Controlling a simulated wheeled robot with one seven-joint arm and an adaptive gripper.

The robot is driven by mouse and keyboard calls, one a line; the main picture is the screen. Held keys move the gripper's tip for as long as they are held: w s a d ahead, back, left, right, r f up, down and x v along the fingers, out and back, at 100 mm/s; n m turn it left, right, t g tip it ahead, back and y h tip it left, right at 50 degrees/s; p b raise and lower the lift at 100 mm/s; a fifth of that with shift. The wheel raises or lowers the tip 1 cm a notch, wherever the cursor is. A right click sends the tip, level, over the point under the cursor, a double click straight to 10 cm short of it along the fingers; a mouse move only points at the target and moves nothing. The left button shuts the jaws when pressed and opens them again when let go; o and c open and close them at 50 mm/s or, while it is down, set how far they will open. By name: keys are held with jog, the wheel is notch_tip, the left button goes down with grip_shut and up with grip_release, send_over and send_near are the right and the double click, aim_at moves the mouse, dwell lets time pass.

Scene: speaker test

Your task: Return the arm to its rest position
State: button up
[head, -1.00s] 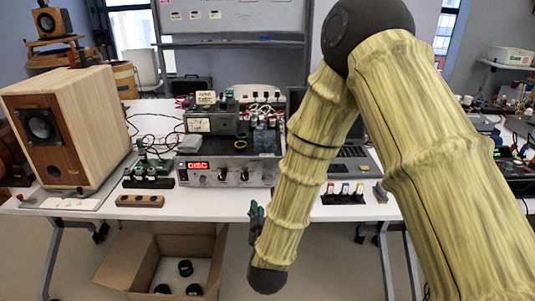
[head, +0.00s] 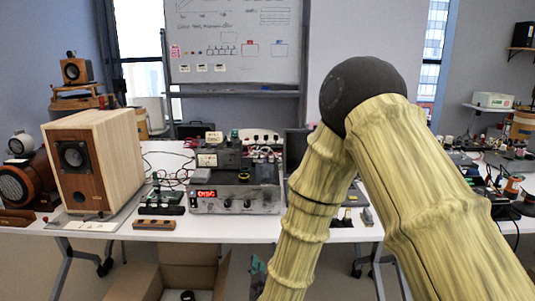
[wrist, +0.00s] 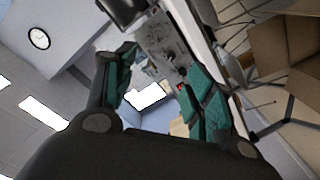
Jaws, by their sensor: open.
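My arm fills the right half of the head view, with yellow-green, bamboo-like links. It bends at a dark round elbow, and its forelink hangs down in front of the table (head: 215,232) and runs out at the bottom edge. A teal piece of my gripper (head: 257,274) shows beside the forelink near the bottom edge; the rest is hidden or out of frame. In the wrist view my gripper (wrist: 160,80) has its two dark, teal-padded fingers spread apart. Nothing is held between them.
The table bears a wooden speaker (head: 92,165), an amplifier with a red display (head: 235,198) and a small wooden block (head: 154,223). An open cardboard box (head: 187,272) stands on the floor below the table's front, left of my forelink. A whiteboard (head: 235,45) is behind.

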jog(key=s+d+f+m+g, duration=0.1)
jog(key=s+d+f+g, duration=0.25)
jog(key=f, duration=0.45)
jog(key=s+d+f+m+g, duration=0.15)
jog(key=s+d+f, duration=0.25)
jog(key=f, duration=0.5)
jog(key=s+d+f+m+g, duration=0.1)
jog(key=s+d+f+g, duration=0.25)
jog(key=f, duration=0.45)
jog(key=s+d+f+m+g, duration=0.2)
jog(key=s+d+f+g, duration=0.25)
jog(key=s+f, duration=0.55)
jog(key=s+d+f+m+g, duration=0.1)
jog(key=s+d+g, duration=0.25)
jog(key=s, duration=0.55)
jog(key=s+d+f+m+g, duration=0.2)
jog(key=s+d, duration=0.2)
jog(key=s, duration=0.6)
notch_tip(320, 180, up, 14)
jog(key=p, duration=1.4)
jog(key=shift+w+a+r+t, duration=0.15)
jog(key=shift+w+a+t, duration=0.1)
jog(key=shift+w+t, duration=0.1)
jog(key=shift+n, duration=0.25)
